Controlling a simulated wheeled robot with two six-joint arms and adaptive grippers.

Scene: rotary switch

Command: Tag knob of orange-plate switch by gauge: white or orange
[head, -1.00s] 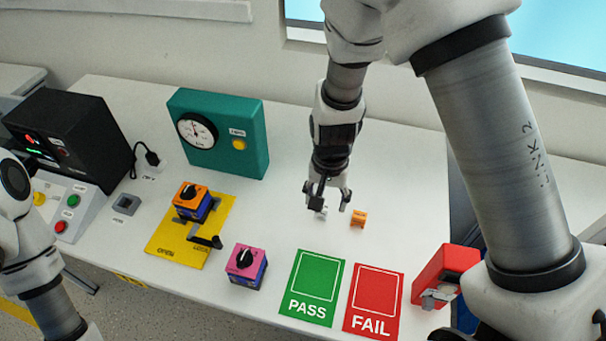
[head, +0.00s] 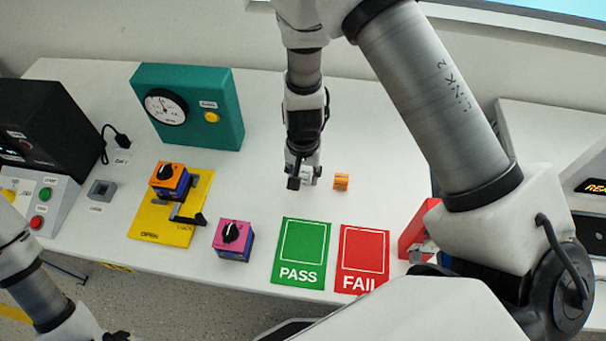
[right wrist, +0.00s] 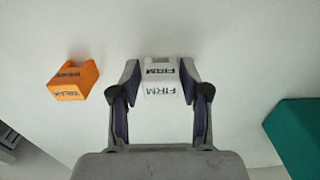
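The orange-plate switch (head: 167,181) has a black knob and stands on the yellow plate (head: 150,222). The gauge (head: 165,107) is a white dial on the teal box (head: 222,125); its needle points roughly upward, and its scale is too small to read. My right gripper (head: 304,180) is down at the table, its fingers against both sides of the white tag (right wrist: 161,78), marked FIRM. The tag also shows between the fingers in the head view (head: 306,173). The orange tag (head: 341,181) stands just right of it, and in the right wrist view (right wrist: 73,82) at left. My left gripper is out of view.
Green PASS (head: 301,278) and red FAIL (head: 362,284) cards lie at the front. A grey socket block (head: 102,191) is at left. Table behind the tags is clear.

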